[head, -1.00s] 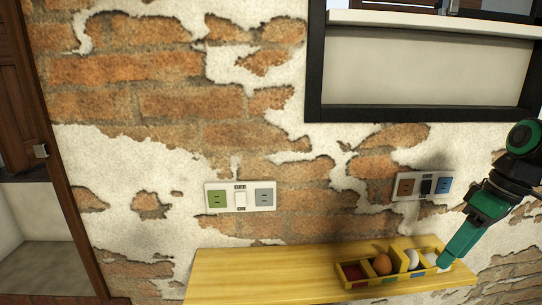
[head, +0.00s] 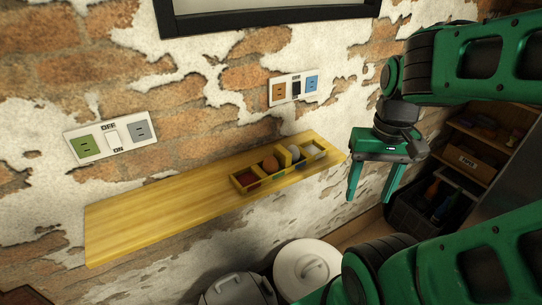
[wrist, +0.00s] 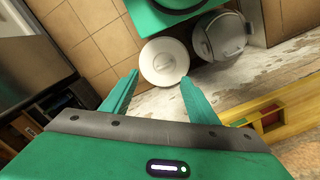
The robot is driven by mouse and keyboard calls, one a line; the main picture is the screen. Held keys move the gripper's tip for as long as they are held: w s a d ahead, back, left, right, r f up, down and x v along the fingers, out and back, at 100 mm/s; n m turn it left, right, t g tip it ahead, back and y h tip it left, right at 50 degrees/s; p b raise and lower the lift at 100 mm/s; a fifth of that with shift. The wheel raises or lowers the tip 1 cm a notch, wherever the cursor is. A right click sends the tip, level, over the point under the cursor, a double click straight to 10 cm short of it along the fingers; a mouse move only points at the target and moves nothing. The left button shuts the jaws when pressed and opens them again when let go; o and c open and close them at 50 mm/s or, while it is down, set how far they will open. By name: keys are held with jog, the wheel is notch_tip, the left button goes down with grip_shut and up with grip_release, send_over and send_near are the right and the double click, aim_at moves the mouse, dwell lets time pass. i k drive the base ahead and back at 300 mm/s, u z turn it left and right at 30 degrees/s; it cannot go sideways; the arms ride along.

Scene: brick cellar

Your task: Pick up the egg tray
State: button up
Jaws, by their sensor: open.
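The egg tray (head: 264,177) is a long yellow tray with compartments on a yellow wooden shelf (head: 150,205). It holds a brown egg (head: 270,163), pale eggs (head: 295,153) and something dark red in the left compartment. Part of the tray shows at the right edge of the wrist view (wrist: 268,117). My gripper (head: 368,196) is open and empty, with green fingers pointing down. In the head view it is to the right of the tray and the shelf's right end, apart from both. The wrist view shows nothing between the fingers (wrist: 158,82).
A white lidded bin (head: 308,268) and a grey lidded bin (head: 238,290) stand on the floor below the shelf. The brick wall with two outlet plates (head: 112,138) is close behind the shelf. A dark shelving unit (head: 470,160) stands at right. The shelf's left part is bare.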

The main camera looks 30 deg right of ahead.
aim_at(252, 177)
jog(key=u, duration=0.1)
jog(key=k, duration=2.05)
jog(key=z, duration=0.75)
jog(key=i, duration=1)
jog(key=u, duration=0.1)
